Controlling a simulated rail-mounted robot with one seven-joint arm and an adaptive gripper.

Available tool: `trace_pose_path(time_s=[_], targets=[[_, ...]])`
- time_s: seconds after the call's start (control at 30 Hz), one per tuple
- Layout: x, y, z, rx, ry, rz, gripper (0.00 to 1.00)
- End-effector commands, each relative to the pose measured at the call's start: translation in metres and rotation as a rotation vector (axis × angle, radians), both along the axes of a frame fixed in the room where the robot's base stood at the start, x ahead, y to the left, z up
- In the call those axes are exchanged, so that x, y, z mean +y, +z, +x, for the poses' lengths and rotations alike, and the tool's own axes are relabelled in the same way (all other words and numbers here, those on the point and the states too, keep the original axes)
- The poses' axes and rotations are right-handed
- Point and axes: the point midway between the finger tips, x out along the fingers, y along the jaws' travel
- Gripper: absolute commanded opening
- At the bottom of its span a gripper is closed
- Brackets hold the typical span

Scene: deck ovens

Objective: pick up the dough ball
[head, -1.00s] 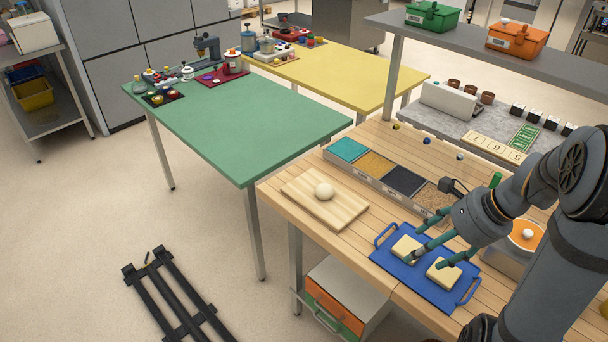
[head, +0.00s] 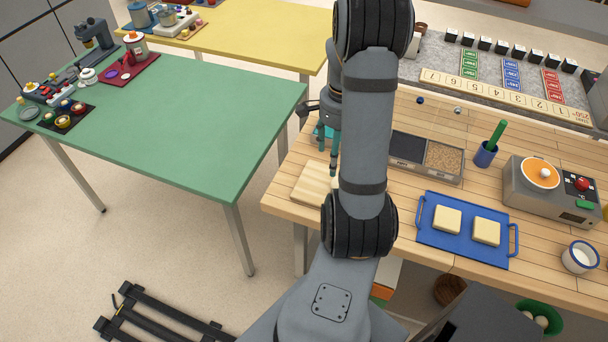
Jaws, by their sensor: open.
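The pale wooden board (head: 311,187) lies at the left end of the wooden worktop (head: 283,199), partly covered by my arm. The dough ball is not visible now; it sat on this board in the earlier view, and my arm blocks most of the board. My gripper (head: 328,166) points down over the board's far part, its teal fingers partly hidden by my arm. It is open, and nothing shows between the visible fingers. I cannot tell how far it is from the ball.
A blue tray (head: 465,243) with two pale blocks lies to the right. A green table (head: 180,125) stands left.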

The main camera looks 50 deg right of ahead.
Motion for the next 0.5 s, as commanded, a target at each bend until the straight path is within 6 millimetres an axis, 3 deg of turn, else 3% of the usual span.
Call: trace_pose_path(time_s=[0.3,0.5], targets=[[-0.001,-0.042,-0.001,0.002,-0.033,-0.002,0.67],[-0.002,-0.055,-0.003,0.002,-0.034,-0.002,0.67]])
